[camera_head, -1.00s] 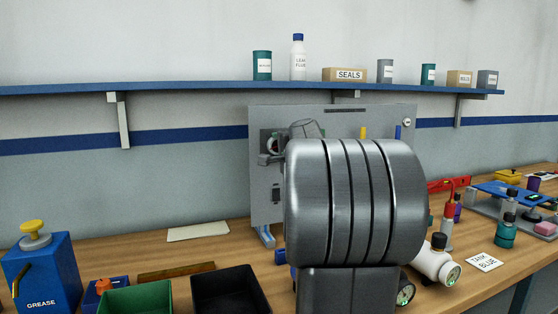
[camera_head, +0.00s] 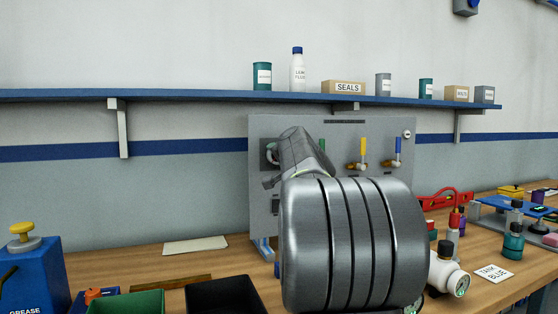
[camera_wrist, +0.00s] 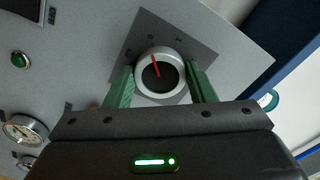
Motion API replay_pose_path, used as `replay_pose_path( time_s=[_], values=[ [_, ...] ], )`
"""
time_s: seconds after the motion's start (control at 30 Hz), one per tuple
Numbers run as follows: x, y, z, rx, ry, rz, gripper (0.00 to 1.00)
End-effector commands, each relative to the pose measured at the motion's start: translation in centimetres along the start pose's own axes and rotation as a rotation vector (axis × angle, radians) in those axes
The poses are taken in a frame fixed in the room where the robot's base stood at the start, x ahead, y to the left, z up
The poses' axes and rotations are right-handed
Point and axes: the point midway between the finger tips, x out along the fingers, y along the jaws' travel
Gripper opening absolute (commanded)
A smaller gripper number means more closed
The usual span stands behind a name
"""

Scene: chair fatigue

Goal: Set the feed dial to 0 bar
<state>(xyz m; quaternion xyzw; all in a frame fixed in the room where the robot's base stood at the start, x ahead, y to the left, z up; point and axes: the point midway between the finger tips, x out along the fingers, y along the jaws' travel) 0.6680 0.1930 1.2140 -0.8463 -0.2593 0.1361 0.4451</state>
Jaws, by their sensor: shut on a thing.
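The feed dial (camera_wrist: 160,77) is a round knob with a pale rim, a dark centre and a red pointer, on a dark square plate (camera_wrist: 202,50) on the grey panel. In the wrist view the pointer points up and slightly left. In the head view the dark plate (camera_head: 265,148) shows at the panel's left, and my arm hides most of the dial and the fingers.
The grey panel (camera_head: 345,134) also carries a yellow-handled valve (camera_head: 363,148) and a blue-handled valve (camera_head: 397,148) to the right. A green button (camera_wrist: 20,59) and gauges (camera_wrist: 27,130) show in the wrist view. A green bin (camera_head: 134,302) and a black bin (camera_head: 226,295) stand in front.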

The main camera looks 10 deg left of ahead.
Motion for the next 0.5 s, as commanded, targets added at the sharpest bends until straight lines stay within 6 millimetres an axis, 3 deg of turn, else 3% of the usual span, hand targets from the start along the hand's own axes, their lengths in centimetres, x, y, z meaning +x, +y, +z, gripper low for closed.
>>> replay_pose_path(
  time_s=[0.3, 0.33, 0.43, 0.5],
  values=[
    [0.01, 0.04, 0.03, -0.004, -0.001, 0.001, 0.27],
    [0.01, 0.05, 0.03, -0.004, -0.001, 0.001, 0.52],
    [0.01, 0.05, 0.03, -0.003, -0.001, 0.001, 0.71],
    [0.01, 0.05, 0.02, -0.003, -0.001, 0.001, 0.72]
  ],
)
